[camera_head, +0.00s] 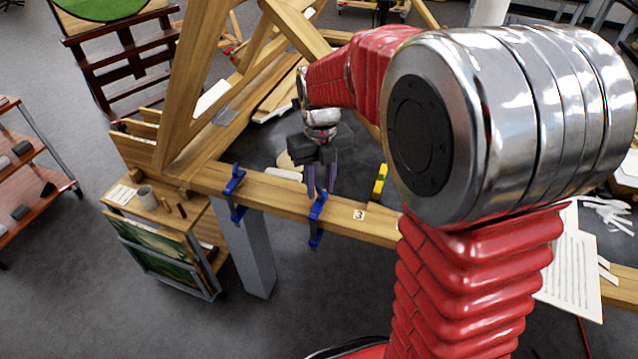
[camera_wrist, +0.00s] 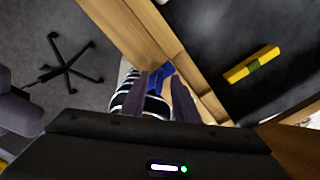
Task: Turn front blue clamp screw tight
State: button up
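Two blue clamps sit on the front wooden beam (camera_head: 345,212). One blue clamp (camera_head: 235,192) is to the left, and the other blue clamp (camera_head: 317,220) is near the middle, beside the label 3. My gripper (camera_head: 321,190) points down, just above and beside the top of the middle clamp. Its two purple-grey fingers are apart with nothing visibly held. In the wrist view my gripper's fingers (camera_wrist: 161,85) frame part of a blue clamp (camera_wrist: 164,72) just beyond their tips. I cannot tell whether they touch it. The clamp's screw is not clear.
A yellow level (camera_head: 380,182) lies on the dark surface behind the beam, also seen in the wrist view (camera_wrist: 251,64). Tall wooden timbers (camera_head: 187,95) rise behind. The floor in front is clear.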

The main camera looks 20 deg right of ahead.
aim_at(321, 194)
notch_tip(321, 194, up, 7)
jog(key=shift+r, duration=0.2)
dwell(0.6)
jog(key=shift+s, duration=0.15)
jog(key=s+r+n+t, duration=0.1)
jog(key=s+n+t, duration=0.1)
jog(key=s+n, duration=0.7)
jog(key=s+r+n+t, duration=0.2)
jog(key=s+n, duration=0.8)
jog(key=n, duration=1.5)
jog(key=shift+s+a+n+t, duration=0.3)
jog(key=shift+a+t, duration=0.15)
jog(key=shift+t, duration=0.35)
